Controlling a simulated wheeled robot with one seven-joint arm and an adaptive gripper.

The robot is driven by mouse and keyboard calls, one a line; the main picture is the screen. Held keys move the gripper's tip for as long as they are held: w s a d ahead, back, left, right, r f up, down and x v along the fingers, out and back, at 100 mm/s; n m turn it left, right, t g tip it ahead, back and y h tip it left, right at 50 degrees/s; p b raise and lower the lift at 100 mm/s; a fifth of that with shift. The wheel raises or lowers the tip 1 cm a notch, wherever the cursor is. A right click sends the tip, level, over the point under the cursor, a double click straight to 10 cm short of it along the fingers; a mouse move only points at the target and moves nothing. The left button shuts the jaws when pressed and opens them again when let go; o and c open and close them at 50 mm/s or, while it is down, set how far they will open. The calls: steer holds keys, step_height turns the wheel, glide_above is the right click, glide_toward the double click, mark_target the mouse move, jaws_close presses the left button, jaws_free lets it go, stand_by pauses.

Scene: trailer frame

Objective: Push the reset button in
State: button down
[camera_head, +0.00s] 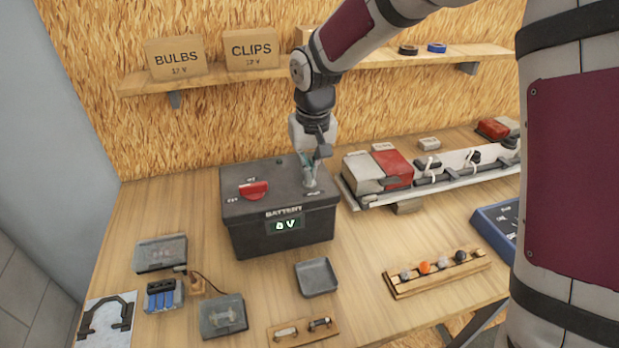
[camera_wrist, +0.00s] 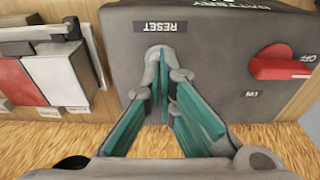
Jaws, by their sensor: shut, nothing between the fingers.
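The dark battery box (camera_head: 282,232) stands on the wooden bench, with a small display (camera_head: 286,224) on its front. On its top are a red switch knob (camera_head: 253,189) and a RESET label, which shows in the wrist view (camera_wrist: 161,27). My gripper (camera_head: 310,184) points down at the top right of the box. In the wrist view my gripper (camera_wrist: 164,66) is shut, its teal pads together and nothing between them. Its tips are right below the RESET label, at a round grey part (camera_wrist: 157,52). The tips mostly hide the button, so I cannot tell whether it is pressed.
A rail with red and white blocks (camera_head: 390,170) lies right of the box. A wooden holder with several knobs (camera_head: 437,270) and a grey tray (camera_head: 317,277) lie in front. A shelf with boxes (camera_head: 250,50) runs along the back wall. Small parts lie at front left.

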steer(key=shift+f, duration=0.5)
steer(key=shift+r, duration=0.1)
stand_by(0.3)
steer(key=shift+r+p, duration=0.9)
steer(key=shift+r, duration=2.6)
steer(key=s+d+r+m+t, duration=0.1)
steer(key=s+d+r, duration=0.3)
steer(key=s, duration=0.3)
steer(key=s+d+r+t+h, duration=0.1)
steer(key=s+d+r, duration=0.35)
steer(key=s, duration=0.25)
steer(key=s+d+r+m+t, duration=0.1)
steer(key=s+d+r, duration=0.3)
steer(key=s, duration=0.3)
steer(key=s+d, duration=0.1)
steer(key=s, duration=0.7)
steer(key=shift+s+d+f+t+y, duration=0.25)
steer(key=shift+d+f+t+y, duration=0.05)
steer(key=shift+d+f+t, duration=0.15)
